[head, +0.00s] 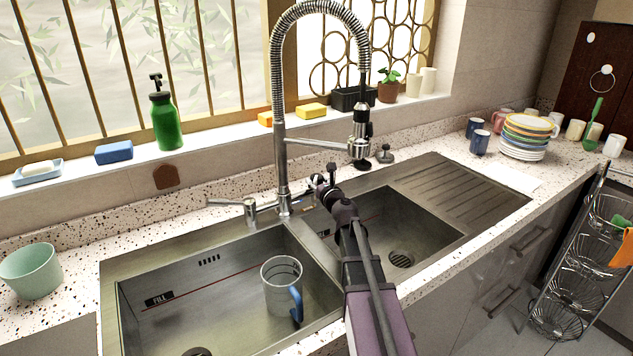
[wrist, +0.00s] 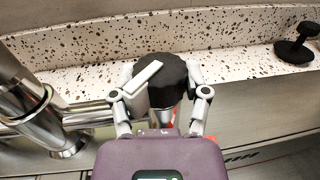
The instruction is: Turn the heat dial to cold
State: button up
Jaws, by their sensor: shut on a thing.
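The heat dial (wrist: 172,72) is a black, ridged round knob with a white pointer bar, in the middle of the wrist view. The bar slants from lower left to upper right. My gripper (wrist: 161,84) has one finger on each side of the dial and is shut on it. In the head view my gripper (head: 327,186) is at the faucet base, just right of the tall spring faucet (head: 280,130), and mostly hides the dial. A bit of red shows under the dial in the wrist view; cold and hot marks cannot be read.
A metal side lever (head: 247,208) stands left of the faucet base. A mug (head: 281,284) sits in the left sink basin (head: 190,305). The right basin (head: 425,225) looks empty. A black stopper-like knob (wrist: 296,46) is on the counter at the right in the wrist view.

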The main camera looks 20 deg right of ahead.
jog(key=shift+w+d, duration=0.1)
jog(key=shift+w, duration=0.05)
jog(key=o, duration=1.1)
jog(key=shift+o, duration=0.2)
jog(key=shift+s, duration=0.2)
jog(key=s, duration=1.1)
jog(key=shift+s+d, duration=0.3)
jog(key=shift+s, duration=0.1)
